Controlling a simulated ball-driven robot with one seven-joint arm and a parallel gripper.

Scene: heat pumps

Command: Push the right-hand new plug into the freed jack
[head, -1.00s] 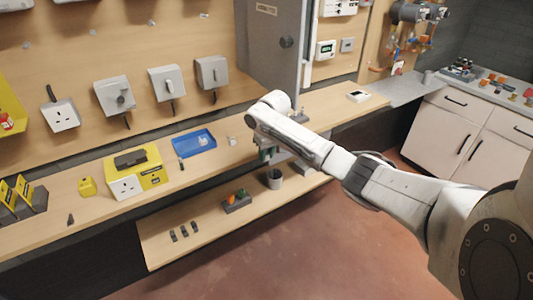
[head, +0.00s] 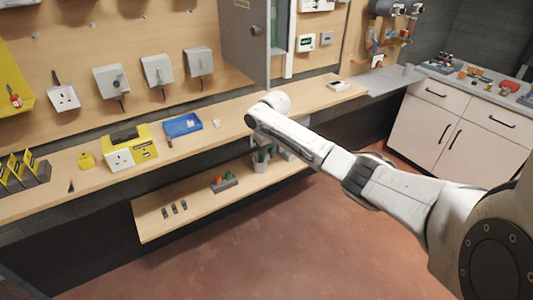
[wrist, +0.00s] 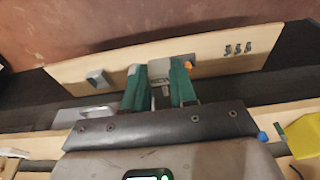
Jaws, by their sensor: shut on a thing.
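My gripper (wrist: 158,90) has two green fingers in the wrist view, close together on a small pale grey piece (wrist: 166,86). It is mostly hidden between the fingers, so I cannot tell whether it is the right-hand new plug. In the head view the fingertips (head: 262,155) show small and dark green below my wrist, in front of the bench edge and above the lower shelf. I cannot make out the freed jack in either view. Three small dark pieces lie in a row on the lower shelf (head: 174,210); they also show in the wrist view (wrist: 238,48).
A cup (head: 260,167) and a dark holder (head: 224,186) stand on the lower shelf. Open floor (head: 300,240) lies in front.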

